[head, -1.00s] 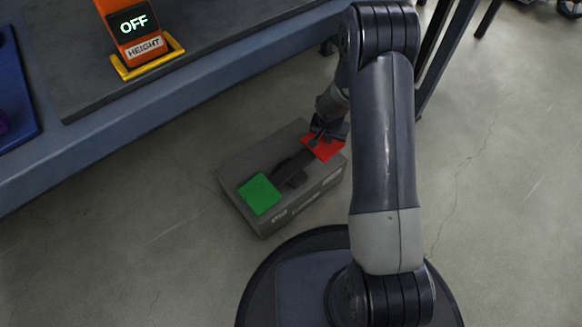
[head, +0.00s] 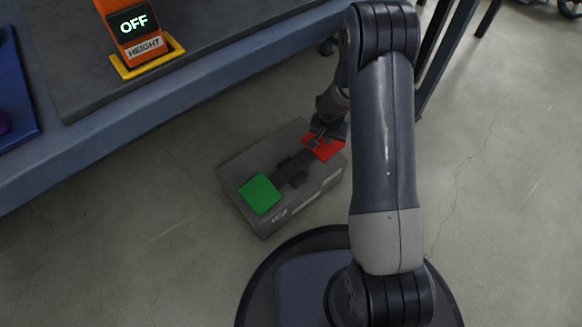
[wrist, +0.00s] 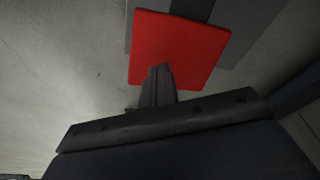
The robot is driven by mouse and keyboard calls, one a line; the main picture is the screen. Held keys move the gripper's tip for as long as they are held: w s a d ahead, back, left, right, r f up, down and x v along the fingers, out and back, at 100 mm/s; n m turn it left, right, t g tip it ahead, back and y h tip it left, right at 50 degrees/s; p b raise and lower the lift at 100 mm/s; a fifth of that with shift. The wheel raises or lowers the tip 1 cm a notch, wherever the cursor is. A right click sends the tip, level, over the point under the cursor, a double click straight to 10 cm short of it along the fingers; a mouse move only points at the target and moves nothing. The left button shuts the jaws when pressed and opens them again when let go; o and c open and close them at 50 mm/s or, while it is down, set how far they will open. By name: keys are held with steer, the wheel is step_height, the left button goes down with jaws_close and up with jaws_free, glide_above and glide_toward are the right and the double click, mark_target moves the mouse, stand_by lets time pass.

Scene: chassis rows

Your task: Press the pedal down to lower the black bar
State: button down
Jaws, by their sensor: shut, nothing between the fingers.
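A grey pedal box (head: 325,183) stands on the floor, with a dark rocker bar on top. The rocker carries a green pad (head: 260,194) at its near left end and a red pad (head: 328,152) at its far right end. My gripper (head: 313,144) is shut and empty, with its tips over the red pad. In the wrist view the closed fingertips (wrist: 158,70) overlap the lower edge of the red pad (wrist: 180,45); I cannot tell if they touch it. I cannot make out the black bar that the task names.
A blue-edged table (head: 170,108) runs along the upper left. Dark legs (head: 440,65) stand at upper right. The floor left of the pedal box is clear.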

mark_target(328, 147)
steer(key=shift+f+b, duration=0.55)
steer(key=shift+f, duration=1.6)
steer(key=r+p, duration=0.1)
steer(key=r, duration=0.2)
steer(key=s+d+r+p, duration=0.1)
steer(key=r+p, duration=0.1)
steer(key=r, duration=0.1)
steer(key=s+r+p, duration=0.1)
steer(key=r+p, duration=0.1)
steer(key=r, duration=0.1)
steer(key=shift+s+d+r, duration=0.15)
steer(key=shift+s+d, duration=0.05)
steer(key=shift+d, duration=0.15)
steer(key=f+b, duration=0.1)
steer(key=f, duration=0.2)
steer(key=w+a+f+b, duration=0.1)
steer(key=f+b, duration=0.1)
steer(key=w+f+b, duration=0.1)
steer(key=f+b, duration=0.1)
steer(key=f, duration=0.1)
steer(key=shift+w+a+f, duration=0.25)
steer(key=shift+a+f, duration=0.05)
steer(key=shift+a, duration=0.05)
steer(key=shift+r, duration=0.3)
steer(key=shift+f, duration=0.1)
